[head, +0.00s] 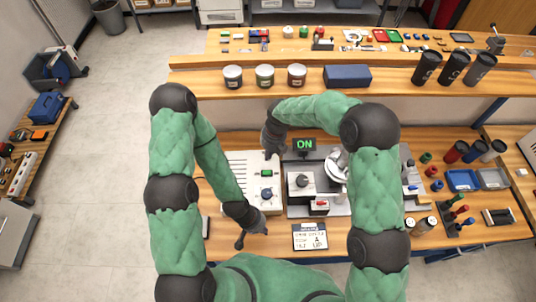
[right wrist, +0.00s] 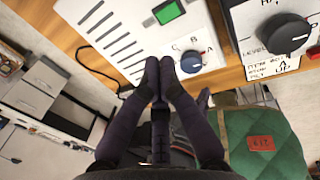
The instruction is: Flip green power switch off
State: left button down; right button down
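The green power switch (right wrist: 168,12) is a green rectangle in a dark frame on a white slotted control box (right wrist: 125,35). In the head view the green switch (head: 266,173) shows on the same box (head: 238,163), near its right side. A lit ON sign (head: 304,144) stands behind the machine. My right gripper (head: 271,153) hangs by the back of the box, just beyond the switch. In the right wrist view its fingertips (right wrist: 160,65) are together, empty, and apart from the switch. My left gripper (head: 240,241) is low at the bench's front; its opening is unclear.
A blue knob (right wrist: 190,62) is close beside the right fingertips in the wrist view. A black dial (head: 302,181) and a red switch (head: 320,204) are to the right of the box. A labelled card (head: 310,237) lies in front. A shelf (head: 400,86) runs behind.

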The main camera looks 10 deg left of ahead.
aim_at(263, 172)
pick_arm(q)
jog(key=shift+r, duration=0.2)
pick_arm(e)
jog(key=f, duration=0.3)
jog(key=a+f, duration=0.1)
jog(key=f, duration=0.7)
jog(key=shift+s+a, duration=0.2)
jog(key=shift+a, duration=0.15)
